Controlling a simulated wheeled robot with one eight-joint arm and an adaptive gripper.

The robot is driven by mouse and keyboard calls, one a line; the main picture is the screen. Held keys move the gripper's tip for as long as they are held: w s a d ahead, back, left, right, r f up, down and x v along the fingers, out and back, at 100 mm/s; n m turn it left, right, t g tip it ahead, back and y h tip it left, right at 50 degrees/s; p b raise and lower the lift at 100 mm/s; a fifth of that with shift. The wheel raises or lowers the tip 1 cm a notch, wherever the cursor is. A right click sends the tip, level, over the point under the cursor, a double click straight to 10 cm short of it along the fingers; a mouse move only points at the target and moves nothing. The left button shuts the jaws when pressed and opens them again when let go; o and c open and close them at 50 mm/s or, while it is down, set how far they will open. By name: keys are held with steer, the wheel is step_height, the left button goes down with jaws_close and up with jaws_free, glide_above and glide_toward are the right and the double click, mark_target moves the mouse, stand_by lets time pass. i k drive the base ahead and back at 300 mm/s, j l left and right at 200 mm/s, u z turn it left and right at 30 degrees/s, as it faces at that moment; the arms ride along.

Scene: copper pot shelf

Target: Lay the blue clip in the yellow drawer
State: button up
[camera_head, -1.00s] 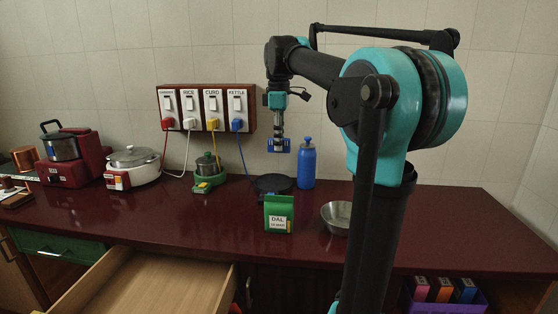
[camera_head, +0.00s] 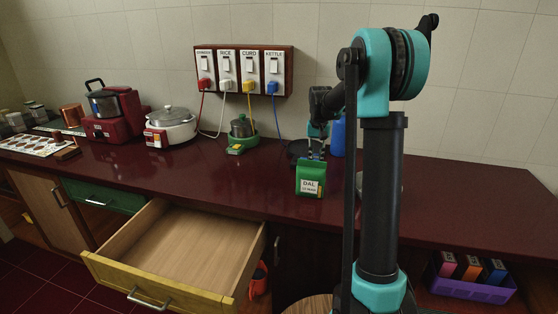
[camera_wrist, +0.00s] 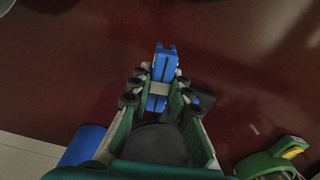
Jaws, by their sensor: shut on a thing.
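My gripper (camera_wrist: 159,88) is shut on the blue clip (camera_wrist: 163,62), which sticks out beyond the fingertips in the wrist view. In the head view my gripper (camera_head: 316,148) hangs above the counter, just behind the green DAL packet (camera_head: 310,179). The clip cannot be made out there. The yellow drawer (camera_head: 165,287) is pulled open at the lower left, in front of the counter. Its pale wooden inside looks empty. My gripper is to the right of the drawer and beyond it.
The dark red counter (camera_head: 235,178) lies between gripper and drawer. A blue bottle (camera_head: 338,137) stands behind my arm. A green-based appliance (camera_head: 242,143) stands left of the gripper. The green drawer (camera_head: 105,195) is shut. A purple bin (camera_head: 470,288) sits at lower right.

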mark_target(183, 266)
steer(key=k+j+z, duration=0.3)
steer(key=k, duration=0.2)
steer(key=k+j+z, duration=0.1)
steer(key=j, duration=0.25)
steer(key=k+j, duration=0.15)
steer(key=j, duration=1.15)
steer(key=j+u, duration=0.2)
steer(key=u, duration=0.2)
steer(key=k, duration=0.05)
